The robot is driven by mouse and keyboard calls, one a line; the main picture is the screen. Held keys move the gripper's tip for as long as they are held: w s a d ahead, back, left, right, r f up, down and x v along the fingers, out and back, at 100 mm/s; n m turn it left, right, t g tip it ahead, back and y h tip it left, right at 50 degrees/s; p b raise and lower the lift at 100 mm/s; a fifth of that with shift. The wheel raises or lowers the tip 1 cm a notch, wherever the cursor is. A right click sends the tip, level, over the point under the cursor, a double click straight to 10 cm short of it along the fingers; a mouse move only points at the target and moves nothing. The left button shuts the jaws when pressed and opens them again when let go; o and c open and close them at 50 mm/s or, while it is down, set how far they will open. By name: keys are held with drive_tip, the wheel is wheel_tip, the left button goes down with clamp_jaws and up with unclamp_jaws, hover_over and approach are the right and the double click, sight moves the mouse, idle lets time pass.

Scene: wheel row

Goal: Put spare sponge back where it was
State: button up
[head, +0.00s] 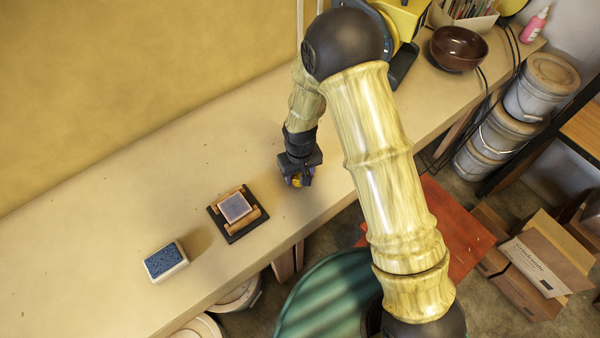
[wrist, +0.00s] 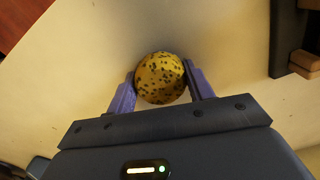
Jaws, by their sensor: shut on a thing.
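My gripper (head: 298,179) is low over the long pale table (head: 140,225), shut on a round yellow sponge with dark specks (wrist: 160,78). In the wrist view the sponge sits between the two purple-blue fingers of my gripper (wrist: 160,82). In the head view only a little yellow shows between the fingers. I cannot tell whether the sponge touches the table. I see no label marking which sponge is the spare one. A blue-topped, white-sided block (head: 166,262) lies at the table's lower left.
A dark tray with wooden bars (head: 244,233) holds a grey block (head: 236,207), left of my gripper. The table between is clear. A brown bowl (head: 458,48) and a yellow-and-blue machine (head: 402,22) stand at the far right end. The table's front edge is close by.

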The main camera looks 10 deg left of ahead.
drive_tip(key=shift+f, duration=0.15)
drive_tip(key=o, duration=0.9)
wheel_tip(320, 180, up, 12)
drive_tip(key=shift+r+b, duration=0.2)
drive_tip(key=shift+b, duration=0.45)
